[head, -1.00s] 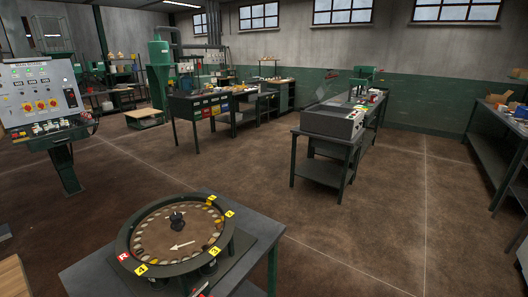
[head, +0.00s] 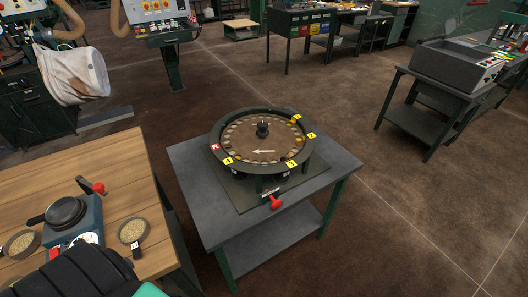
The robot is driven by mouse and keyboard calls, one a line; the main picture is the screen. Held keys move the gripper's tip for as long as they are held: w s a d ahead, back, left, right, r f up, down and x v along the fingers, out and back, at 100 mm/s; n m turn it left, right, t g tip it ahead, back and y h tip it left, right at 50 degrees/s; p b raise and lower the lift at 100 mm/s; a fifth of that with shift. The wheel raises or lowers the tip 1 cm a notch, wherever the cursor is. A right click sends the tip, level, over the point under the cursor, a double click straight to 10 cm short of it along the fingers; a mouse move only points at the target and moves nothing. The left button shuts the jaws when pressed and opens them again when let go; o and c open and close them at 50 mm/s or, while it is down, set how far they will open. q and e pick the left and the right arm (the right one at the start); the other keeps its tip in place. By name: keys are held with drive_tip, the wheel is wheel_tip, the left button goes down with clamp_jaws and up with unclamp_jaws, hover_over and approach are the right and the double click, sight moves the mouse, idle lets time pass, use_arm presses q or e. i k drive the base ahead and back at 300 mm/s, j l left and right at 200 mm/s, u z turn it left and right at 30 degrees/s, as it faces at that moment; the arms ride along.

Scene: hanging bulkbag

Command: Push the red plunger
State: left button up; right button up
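A red plunger-like handle (head: 276,202) sticks out from the front of a round dark turntable device (head: 262,146), low on its near side. The device stands on a grey metal table (head: 201,188). It has a brown disc with small pieces around it, a white arrow, a black centre knob, yellow number tags and a red R tag. A separate red ball knob (head: 99,187) sits on a lever of a blue-grey apparatus on the wooden bench at the left.
The wooden bench (head: 118,160) holds the blue apparatus (head: 78,225) and two bowls of grain. A white sack (head: 75,75) hangs at upper left. A dark machine table (head: 440,85) stands at right. The floor right of the grey table is clear.

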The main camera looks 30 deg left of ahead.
sight(276, 204)
drive_tip(key=u, duration=0.2)
drive_tip(key=i+l+u, duration=0.1)
drive_tip(key=l+u, duration=0.25)
drive_tip(key=l, duration=0.25)
drive_tip(key=l+u, duration=0.35)
drive_tip(key=l, duration=0.25)
drive_tip(key=l+u, duration=0.35)
drive_tip(key=l, duration=0.9)
drive_tip(key=k+l, duration=0.1)
drive_tip(key=l, duration=0.6)
drive_tip(key=u, duration=0.05)
